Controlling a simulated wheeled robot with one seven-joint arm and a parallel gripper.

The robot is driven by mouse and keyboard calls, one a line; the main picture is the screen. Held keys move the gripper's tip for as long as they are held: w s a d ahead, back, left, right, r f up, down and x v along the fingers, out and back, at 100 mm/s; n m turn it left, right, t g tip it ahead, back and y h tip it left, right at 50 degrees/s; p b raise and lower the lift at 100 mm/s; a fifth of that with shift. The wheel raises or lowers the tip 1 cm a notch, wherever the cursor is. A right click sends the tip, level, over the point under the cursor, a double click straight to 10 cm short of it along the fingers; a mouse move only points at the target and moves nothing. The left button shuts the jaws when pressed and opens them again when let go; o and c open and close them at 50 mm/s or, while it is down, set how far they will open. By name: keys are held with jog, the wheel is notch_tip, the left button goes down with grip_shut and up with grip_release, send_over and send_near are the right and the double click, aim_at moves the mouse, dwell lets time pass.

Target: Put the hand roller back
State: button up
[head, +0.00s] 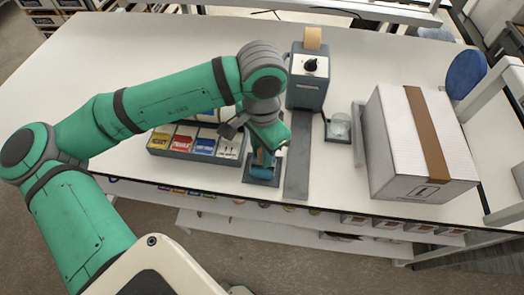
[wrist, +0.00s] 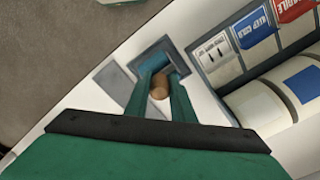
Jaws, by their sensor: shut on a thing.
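The hand roller has a wooden handle and a blue roller (head: 262,172). My gripper (head: 264,150) is shut on its handle, which shows as a brown end between my fingers in the wrist view (wrist: 159,88). The roller is at a small dark grey holder (head: 247,175) near the table's front edge. In the wrist view the holder (wrist: 184,58) lies around and beyond my fingertips. My fingers hide much of the roller there, and I cannot tell whether it rests on the holder's floor.
A label tray (head: 170,153) stands just left of the holder. A grey strip (head: 297,170) lies just right of it. Behind are a grey dispenser (head: 308,90) and a small dish (head: 339,128). A taped white carton (head: 395,135) stands at right. The table's left side is clear.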

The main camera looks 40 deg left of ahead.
jog(key=shift+f, duration=0.1)
jog(key=o, duration=0.9)
notch_tip(320, 180, up, 12)
jog(key=shift+r, duration=0.15)
dwell(0.4)
